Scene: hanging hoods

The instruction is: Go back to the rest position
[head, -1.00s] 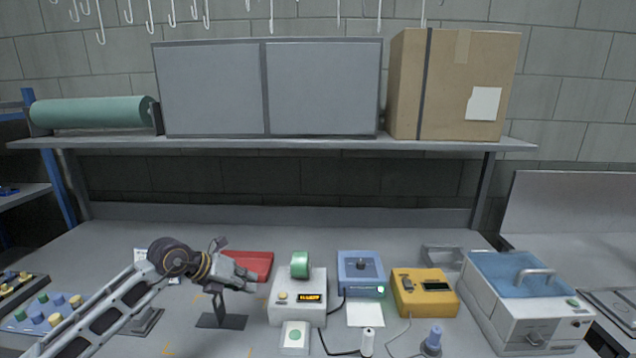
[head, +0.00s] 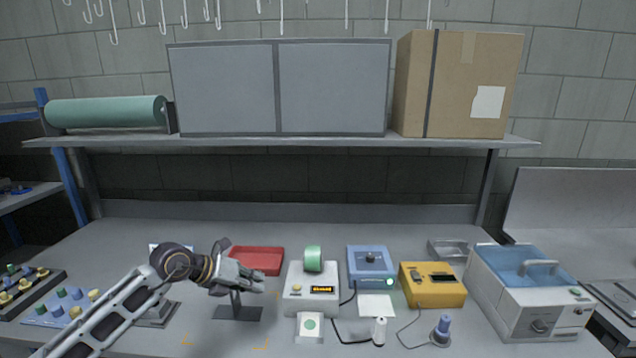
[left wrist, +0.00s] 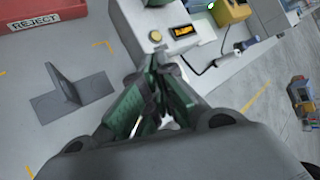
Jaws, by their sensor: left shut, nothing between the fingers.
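My left gripper (head: 252,284) is shut and empty in the head view. It hangs over the bench, above a dark stand (head: 238,312) and in front of a red tray (head: 257,260). In the left wrist view the fingertips (left wrist: 158,85) are together with nothing between them. The same stand (left wrist: 72,92) shows to their left, and the tray, labelled REJECT (left wrist: 40,20), at the top left. My right gripper is in neither view.
Right of the gripper stand a white device (head: 310,290) with a green roll, a blue device (head: 371,266), a yellow device (head: 431,285) and a white bath with a blue lid (head: 528,290). Button panels (head: 60,308) lie at the left. A shelf (head: 300,142) spans behind, holding a cardboard box (head: 458,85).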

